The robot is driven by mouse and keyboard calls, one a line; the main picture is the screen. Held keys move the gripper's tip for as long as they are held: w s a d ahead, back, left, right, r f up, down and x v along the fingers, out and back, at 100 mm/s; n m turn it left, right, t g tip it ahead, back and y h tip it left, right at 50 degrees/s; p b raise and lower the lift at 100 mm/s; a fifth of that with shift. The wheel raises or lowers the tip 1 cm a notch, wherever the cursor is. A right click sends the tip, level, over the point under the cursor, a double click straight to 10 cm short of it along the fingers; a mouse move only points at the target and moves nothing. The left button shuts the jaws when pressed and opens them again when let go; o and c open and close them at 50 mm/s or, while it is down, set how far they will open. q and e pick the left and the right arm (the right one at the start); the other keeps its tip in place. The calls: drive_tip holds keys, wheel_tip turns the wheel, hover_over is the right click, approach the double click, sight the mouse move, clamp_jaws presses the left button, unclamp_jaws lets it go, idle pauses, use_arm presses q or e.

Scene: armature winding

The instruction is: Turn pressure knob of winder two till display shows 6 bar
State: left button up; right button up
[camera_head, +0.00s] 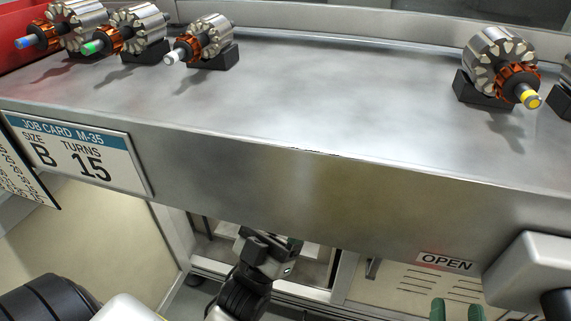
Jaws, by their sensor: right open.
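No winder, pressure knob or pressure display shows in the head view. My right gripper (457,308) is at the bottom edge, right of centre. Its two green fingertips point up with a clear gap between them, so it is open and empty. It is below the bench front, under the OPEN label. My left gripper (278,250) is a black and grey body below the bench front, near the centre. A bit of green shows at its far side; its fingers are mostly hidden, so I cannot tell their state.
A steel bench (300,95) crosses the view, its front face (330,185) above both grippers. Armatures on black stands have blue (25,42), green (92,47), white (175,56) and yellow (530,99) shaft ends. A job card (80,152) reads B, 15. An OPEN label (446,262) is lower right.

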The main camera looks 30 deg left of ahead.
drive_tip(key=s+d+f+g+h+p, duration=0.25)
drive_tip(key=f+g+p, duration=0.4)
drive_tip(key=f, duration=0.35)
use_arm(q)
drive_tip(key=w+a+f+n+g+y+p, duration=0.45)
drive_tip(key=a+f+g+y, duration=0.25)
drive_tip(key=a+f+g, duration=0.25)
use_arm(e)
drive_tip(key=s+d+f+m+g+h, duration=0.1)
drive_tip(key=s+d+f+g+h, duration=0.3)
drive_tip(key=s+f+g, duration=0.8)
use_arm(q)
drive_tip(key=b+x, duration=0.1)
drive_tip(key=x, duration=0.9)
drive_tip(key=shift+w+r, duration=0.1)
drive_tip(key=shift+w, duration=0.1)
use_arm(e)
drive_tip(key=shift+t+y, duration=0.65)
drive_tip(key=shift+t, duration=0.1)
drive_tip(key=r, duration=0.2)
drive_tip(key=d+r, duration=0.1)
drive_tip(key=r, duration=0.2)
drive_tip(key=shift+s+d, duration=0.15)
use_arm(q)
drive_tip(key=c, duration=0.9)
